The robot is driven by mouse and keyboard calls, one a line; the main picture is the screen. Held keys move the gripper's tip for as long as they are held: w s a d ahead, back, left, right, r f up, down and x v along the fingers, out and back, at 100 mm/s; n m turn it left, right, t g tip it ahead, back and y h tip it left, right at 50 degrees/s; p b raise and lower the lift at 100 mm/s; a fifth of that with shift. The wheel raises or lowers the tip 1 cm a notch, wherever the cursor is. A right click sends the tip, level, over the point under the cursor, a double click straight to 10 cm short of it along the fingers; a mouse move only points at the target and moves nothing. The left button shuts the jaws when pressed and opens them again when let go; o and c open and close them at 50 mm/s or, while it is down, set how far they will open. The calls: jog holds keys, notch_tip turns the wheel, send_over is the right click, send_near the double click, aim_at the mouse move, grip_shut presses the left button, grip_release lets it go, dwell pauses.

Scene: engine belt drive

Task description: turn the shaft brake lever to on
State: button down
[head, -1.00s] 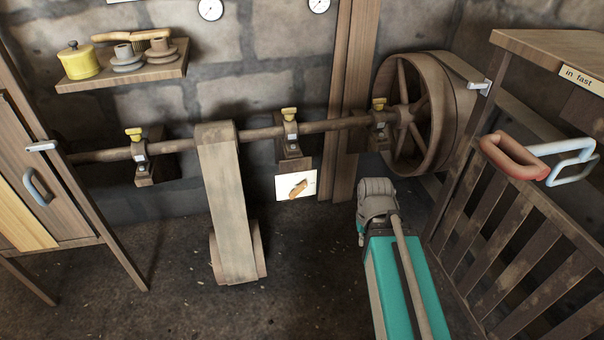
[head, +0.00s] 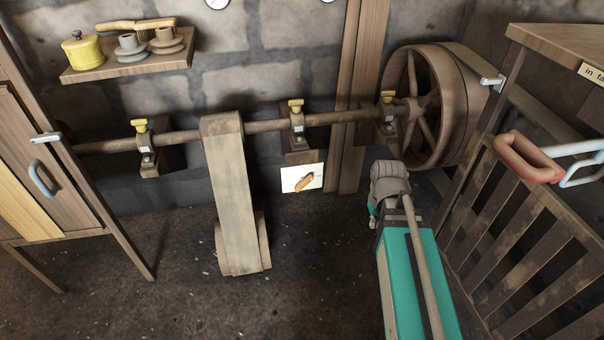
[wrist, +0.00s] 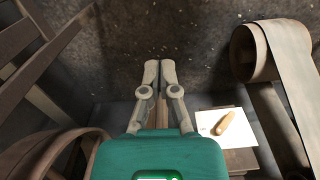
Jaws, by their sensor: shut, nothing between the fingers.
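The likely shaft brake lever (head: 304,183) is a short orange-brown wooden handle on a white plate (head: 288,178). The plate sits below the middle shaft support, and the handle slants up to the right. No words on the plate can be read. In the wrist view the lever (wrist: 227,125) lies right of my gripper (wrist: 160,68), apart from it. My gripper's two grey fingers are together, empty, and point away over the dark floor. In the head view my arm stands right of the plate; the fingertips are mostly hidden there.
A long shaft (head: 340,117) runs along the stone wall to a large wooden wheel (head: 458,110) at right. A broad belt (head: 232,190) hangs left of the plate. A slatted wooden frame (head: 510,220) with a red handle (head: 527,157) stands right of my arm. Floor between is clear.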

jog(key=w+a+r+n+p, duration=0.45)
jog(key=w+a+n, duration=0.6)
jog(key=w, duration=0.35)
notch_tip(320, 180, up, 3)
jog(key=n+p, duration=0.3)
jog(key=n, duration=0.6)
send_over(305, 181)
jog(key=a, duration=0.3)
jog(key=shift+s+d+r, duration=0.1)
jog(key=shift+s+d, duration=0.15)
jog(key=shift+s, duration=0.05)
notch_tip(305, 181, down, 10)
jog(key=b, duration=1)
jog(key=shift+a, duration=0.1)
jog(key=shift+w+d+f+b, duration=0.2)
jog(key=shift+d+f+b, duration=0.5)
jog(key=shift+f+b, duration=0.1)
jog(key=shift+w+d+f+b, duration=0.15)
jog(key=shift+d+f+b, duration=0.5)
jog(key=shift+b, duration=0.15)
